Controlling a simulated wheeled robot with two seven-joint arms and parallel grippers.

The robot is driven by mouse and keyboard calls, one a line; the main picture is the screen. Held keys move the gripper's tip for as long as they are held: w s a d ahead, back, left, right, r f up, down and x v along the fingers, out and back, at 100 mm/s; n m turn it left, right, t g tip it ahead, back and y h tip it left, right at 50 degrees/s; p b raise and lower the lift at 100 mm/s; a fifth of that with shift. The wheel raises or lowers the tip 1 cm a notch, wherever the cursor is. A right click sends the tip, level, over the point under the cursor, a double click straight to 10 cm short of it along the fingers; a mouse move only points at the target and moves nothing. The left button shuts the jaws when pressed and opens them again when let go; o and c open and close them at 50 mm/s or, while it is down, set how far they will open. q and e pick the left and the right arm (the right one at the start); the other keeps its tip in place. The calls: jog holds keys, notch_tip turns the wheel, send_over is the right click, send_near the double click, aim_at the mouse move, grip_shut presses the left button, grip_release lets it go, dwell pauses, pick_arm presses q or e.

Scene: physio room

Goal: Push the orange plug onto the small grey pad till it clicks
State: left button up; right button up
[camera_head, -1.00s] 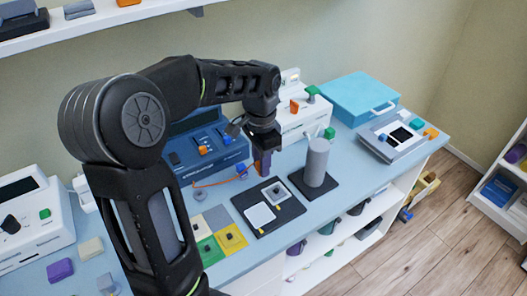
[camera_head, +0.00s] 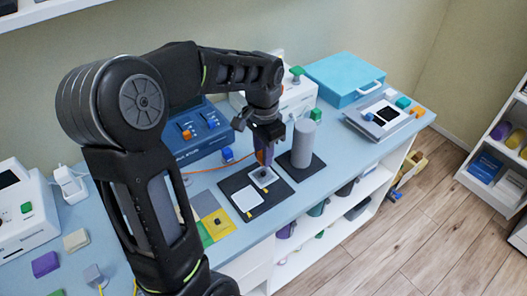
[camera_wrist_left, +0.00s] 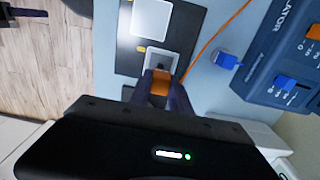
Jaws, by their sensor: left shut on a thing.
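My left gripper (camera_head: 264,157) is shut on the orange plug (camera_wrist_left: 160,82), which shows between the two fingers in the wrist view. In the head view the fingers mostly hide the plug. The small grey pad (camera_head: 265,178) lies on the dark board, just below the fingertips; it also shows in the wrist view (camera_wrist_left: 157,61), with a dark spot at its middle. The plug overlaps the pad's near edge in the wrist view. I cannot tell whether they touch. My right gripper is not in view.
The dark board (camera_head: 238,183) also bears a white pad (camera_head: 248,198). A grey cylinder (camera_head: 303,145) stands close to the right of the gripper. A blue device (camera_head: 200,132) is behind, with an orange cable (camera_wrist_left: 205,40) near the pad. Yellow (camera_head: 218,224) and other coloured tiles lie to the left.

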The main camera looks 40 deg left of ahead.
aim_at(263, 172)
pick_arm(q)
jog(key=shift+f+b, duration=1.05)
jog(key=shift+f, duration=0.6)
jog(key=shift+f+b, duration=0.7)
jog(key=shift+f, duration=0.45)
dwell(0.9)
jog(key=shift+f, duration=0.2)
dwell(1.9)
jog(key=shift+r, duration=0.15)
dwell(2.0)
